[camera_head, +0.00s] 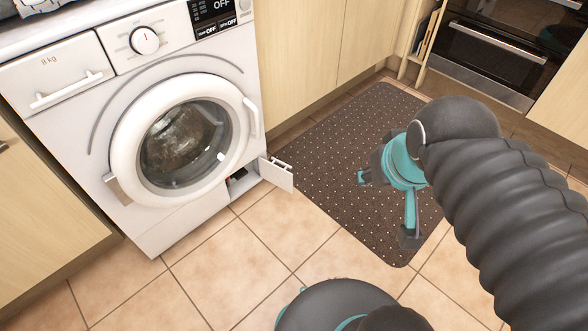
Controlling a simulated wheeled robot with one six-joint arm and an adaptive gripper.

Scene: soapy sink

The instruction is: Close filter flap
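The filter flap (276,173) is a small white panel at the lower right front of the white washing machine (110,215). It stands open, swung out to the right. Behind it is an open recess (241,181) with something dark and a bit of red inside. My gripper (386,207) is to the right of the flap, above the dark dotted mat, and apart from the flap. Its teal fingers are spread wide, and nothing shows between them.
The washing machine's round door (182,138) is shut. The dotted mat (335,150) lies on the tiled floor (240,270). Wooden cabinets (300,55) and an oven (490,50) stand behind. The floor in front of the machine is clear.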

